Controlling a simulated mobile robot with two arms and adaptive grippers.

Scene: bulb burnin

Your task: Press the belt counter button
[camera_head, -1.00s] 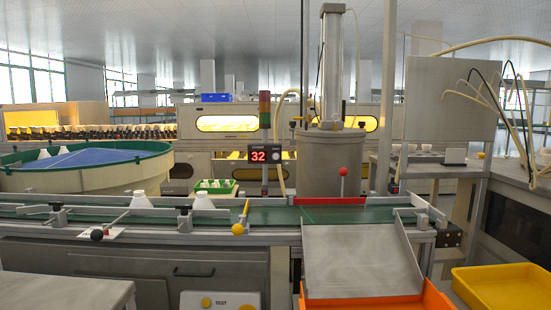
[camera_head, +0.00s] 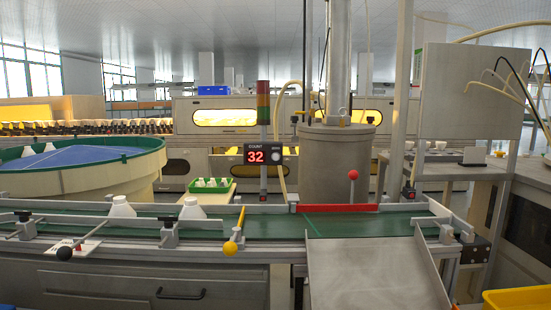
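The belt counter (camera_head: 264,156) stands on a post behind the conveyor, near the middle of the view. It is a dark box labelled COUNT with a red display reading 32. A small round button-like part (camera_head: 286,152) sits on its right side, too small to make out clearly. The green conveyor belt (camera_head: 260,226) runs across the view in front of it. Neither of my grippers is in view.
A metal chute (camera_head: 375,275) slopes at the front right. A yellow tray (camera_head: 517,298) is at lower right.

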